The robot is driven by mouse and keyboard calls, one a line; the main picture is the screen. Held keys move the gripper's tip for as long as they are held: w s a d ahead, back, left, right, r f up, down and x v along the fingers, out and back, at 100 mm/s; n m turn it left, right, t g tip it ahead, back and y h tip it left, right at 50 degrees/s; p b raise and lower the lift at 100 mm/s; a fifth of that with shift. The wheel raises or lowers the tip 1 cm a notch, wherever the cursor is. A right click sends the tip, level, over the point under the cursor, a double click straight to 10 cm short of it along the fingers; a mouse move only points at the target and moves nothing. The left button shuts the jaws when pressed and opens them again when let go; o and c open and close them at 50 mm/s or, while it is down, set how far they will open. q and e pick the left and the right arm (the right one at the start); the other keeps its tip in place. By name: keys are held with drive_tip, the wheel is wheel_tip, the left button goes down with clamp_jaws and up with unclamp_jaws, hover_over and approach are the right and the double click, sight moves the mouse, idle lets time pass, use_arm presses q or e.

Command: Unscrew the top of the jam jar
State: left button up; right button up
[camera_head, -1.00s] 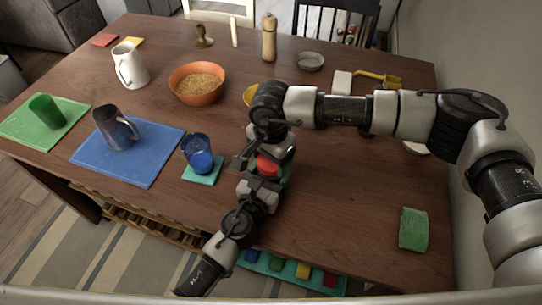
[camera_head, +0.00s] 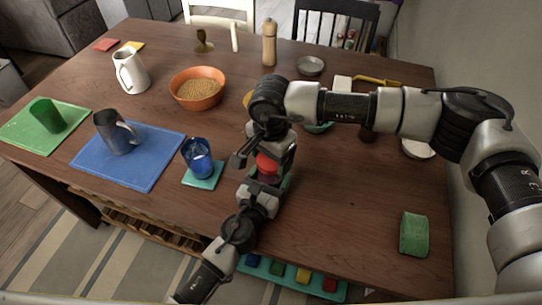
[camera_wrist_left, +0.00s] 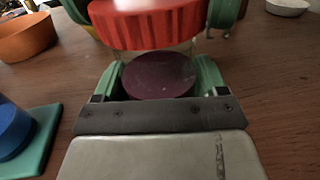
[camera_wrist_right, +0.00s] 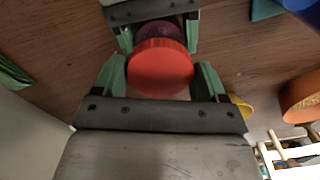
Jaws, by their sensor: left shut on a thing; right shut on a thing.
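The jam jar's red lid (camera_head: 267,164) shows above the table's front part in the head view. My right gripper (camera_wrist_right: 160,78) is shut on the lid, one green finger on each side. My left gripper (camera_wrist_left: 158,82) is shut on the jam jar (camera_wrist_left: 158,75), whose dark purple jam shows between its green fingers. In the left wrist view the ribbed lid (camera_wrist_left: 148,24) stands just above the jam, with faint glass edges between. I cannot tell whether the lid is still on the glass. In the head view my grippers hide most of the jar.
A blue glass (camera_head: 198,160) on a teal coaster (camera_head: 203,182) stands close left of my grippers. An orange bowl (camera_head: 198,94) is behind it. A green sponge (camera_head: 414,234) lies at the right. The table (camera_head: 340,210) is clear between sponge and grippers.

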drive_tip(key=shift+r, duration=2)
use_arm(q)
drive_tip(key=o, duration=1.8)
drive_tip(key=shift+c, duration=0.2)
